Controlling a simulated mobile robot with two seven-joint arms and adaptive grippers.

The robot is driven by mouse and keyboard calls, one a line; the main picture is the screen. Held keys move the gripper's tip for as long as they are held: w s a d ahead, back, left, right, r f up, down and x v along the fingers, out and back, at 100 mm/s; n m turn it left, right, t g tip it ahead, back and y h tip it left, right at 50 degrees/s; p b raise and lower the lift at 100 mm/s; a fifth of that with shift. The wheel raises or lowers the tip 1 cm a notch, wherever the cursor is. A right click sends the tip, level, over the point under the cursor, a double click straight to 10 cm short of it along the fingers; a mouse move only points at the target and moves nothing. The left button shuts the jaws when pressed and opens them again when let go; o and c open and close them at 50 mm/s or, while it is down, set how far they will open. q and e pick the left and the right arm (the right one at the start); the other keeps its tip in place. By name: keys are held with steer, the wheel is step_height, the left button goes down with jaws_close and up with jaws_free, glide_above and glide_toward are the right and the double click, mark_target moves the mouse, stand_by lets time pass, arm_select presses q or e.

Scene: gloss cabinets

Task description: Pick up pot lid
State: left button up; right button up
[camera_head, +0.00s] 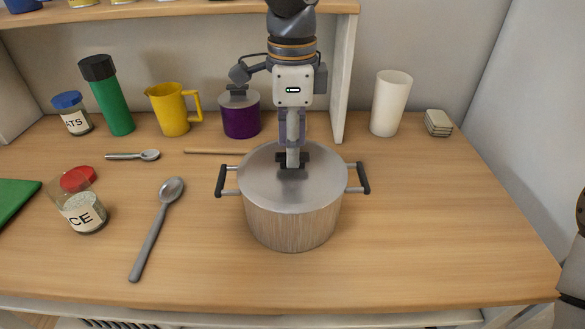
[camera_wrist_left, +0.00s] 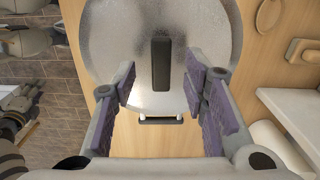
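A steel pot (camera_head: 292,222) with two black side handles stands on the wooden counter. Its grey metal pot lid (camera_head: 262,180) lies on top, with a dark bar handle in the middle. My left gripper (camera_head: 292,158) points down over the lid's centre and hides part of the handle. In the left wrist view, the lid (camera_wrist_left: 115,45) fills the upper middle. The dark lid handle (camera_wrist_left: 161,60) shows between the two spread, purple-padded fingers of my left gripper (camera_wrist_left: 160,78), with a gap on each side.
Behind stand a purple canister (camera_head: 241,119), a yellow mug (camera_head: 172,110), a green bottle (camera_head: 112,105) and a white cup (camera_head: 390,103). A shelf (camera_head: 180,10) hangs behind. The counter right of the pot is clear.

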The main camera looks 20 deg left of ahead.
arm_select(q)
steer(key=shift+f, duration=0.95)
jaws_close()
steer(key=shift+w, duration=0.1)
